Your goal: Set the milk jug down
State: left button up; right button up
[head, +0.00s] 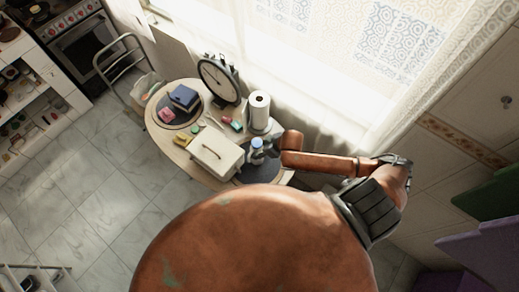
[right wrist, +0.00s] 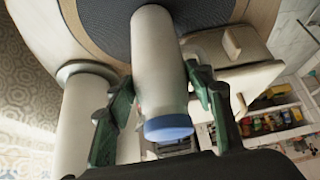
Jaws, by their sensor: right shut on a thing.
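The milk jug (right wrist: 160,50) is a pale bottle with a blue cap. In the right wrist view it stands between the two green fingers of my right gripper (right wrist: 157,84), which is shut on it, cap toward the camera. In the head view the jug (head: 257,144) shows small at the right end of the round-ended table (head: 158,125), with my right gripper (head: 264,152) at it. The jug's far end is over a dark round mat (right wrist: 96,18); I cannot tell whether it touches. My left gripper is not in view.
A cream box (head: 216,152) stands left of the jug and a paper towel roll (head: 259,112) behind it. A clock (head: 218,80), a blue box (head: 184,97) and small items fill the table's far side. Part of the dark mat (head: 262,172) is bare.

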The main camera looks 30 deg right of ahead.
jog(key=shift+f, duration=0.1)
jog(key=o, duration=1.7)
jog(key=shift+f, duration=0.15)
